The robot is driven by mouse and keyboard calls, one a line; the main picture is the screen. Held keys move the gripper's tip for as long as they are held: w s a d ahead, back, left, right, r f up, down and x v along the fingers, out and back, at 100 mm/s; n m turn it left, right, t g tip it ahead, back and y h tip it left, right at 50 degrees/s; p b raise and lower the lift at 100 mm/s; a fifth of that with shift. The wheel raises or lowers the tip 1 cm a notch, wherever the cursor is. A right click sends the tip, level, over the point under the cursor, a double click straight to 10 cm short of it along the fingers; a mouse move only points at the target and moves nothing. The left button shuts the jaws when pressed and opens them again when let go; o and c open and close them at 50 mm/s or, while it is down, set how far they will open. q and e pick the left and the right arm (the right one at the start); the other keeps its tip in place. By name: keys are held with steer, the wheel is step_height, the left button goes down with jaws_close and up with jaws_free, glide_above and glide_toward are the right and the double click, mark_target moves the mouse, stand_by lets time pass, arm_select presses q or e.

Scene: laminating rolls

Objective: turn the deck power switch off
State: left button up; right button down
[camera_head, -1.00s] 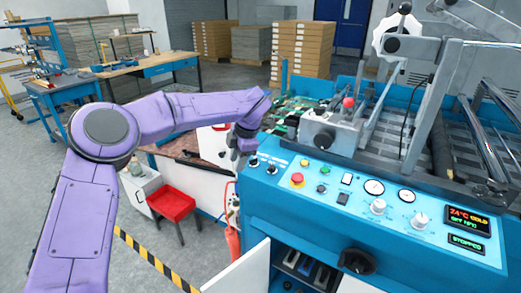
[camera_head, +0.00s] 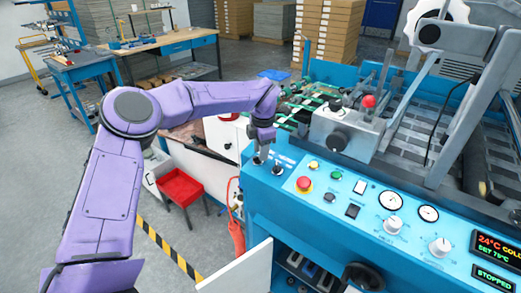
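The blue control panel (camera_head: 345,205) of the laminating machine fills the lower right of the head view. At its left end are two small dark rotary switches, a left one (camera_head: 256,161) and a right one (camera_head: 277,170). Their labels are too small to read, so I cannot tell which is the deck power switch or how either is set. My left gripper (camera_head: 262,153) points down right at the left switch and partly covers it. I cannot tell whether it touches the switch or how far its fingers are apart. My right gripper is out of view.
A red emergency button (camera_head: 304,184), a black rocker switch (camera_head: 353,211), gauges and knobs lie farther right on the panel. Displays read 24°C and STOPPED. Metal rollers rise behind the panel.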

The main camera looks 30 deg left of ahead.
arm_select(q)
steer(key=shift+f, duration=0.4)
steer(key=shift+s+a+f, duration=0.1)
steer(key=shift+a+f, duration=0.05)
jaws_close()
